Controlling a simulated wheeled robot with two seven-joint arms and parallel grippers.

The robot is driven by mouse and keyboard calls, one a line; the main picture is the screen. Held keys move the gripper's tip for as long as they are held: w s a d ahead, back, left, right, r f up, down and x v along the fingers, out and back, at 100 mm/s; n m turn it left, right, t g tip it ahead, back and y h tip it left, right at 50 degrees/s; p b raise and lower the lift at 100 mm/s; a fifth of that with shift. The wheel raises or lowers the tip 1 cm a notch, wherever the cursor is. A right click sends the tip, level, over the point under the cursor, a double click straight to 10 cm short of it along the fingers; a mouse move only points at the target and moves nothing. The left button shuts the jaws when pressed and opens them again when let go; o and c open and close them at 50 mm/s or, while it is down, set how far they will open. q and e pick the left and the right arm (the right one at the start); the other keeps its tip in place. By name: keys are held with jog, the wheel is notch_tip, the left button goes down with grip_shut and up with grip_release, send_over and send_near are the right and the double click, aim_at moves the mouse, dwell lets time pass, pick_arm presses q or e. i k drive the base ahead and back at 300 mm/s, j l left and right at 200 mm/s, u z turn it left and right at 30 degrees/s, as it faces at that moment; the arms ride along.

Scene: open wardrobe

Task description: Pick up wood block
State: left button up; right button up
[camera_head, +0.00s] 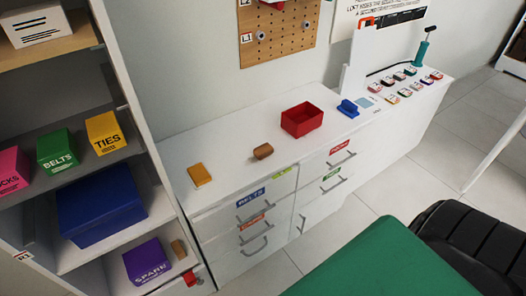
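A small brown wood block (263,151) lies on the white dresser top (228,160), between a yellow-orange flat block and a red box. A second small brown block (179,249) stands on the lowest visible shelf at the left, beside the purple box. I cannot tell from the picture which of the two is meant. Neither of my grippers is in view, and nothing touches either block.
A yellow-orange flat block (199,175), an open red box (302,120) and a blue object (348,108) sit on the dresser. Shelves at left hold a blue bin (100,208) and a purple box (147,262). A green surface (385,265) fills the bottom right foreground.

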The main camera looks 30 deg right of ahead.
aim_at(261, 152)
jog(key=l+u, duration=0.2)
jog(key=l, duration=1.25)
jog(key=l+u, duration=0.2)
jog(key=l, duration=1.3)
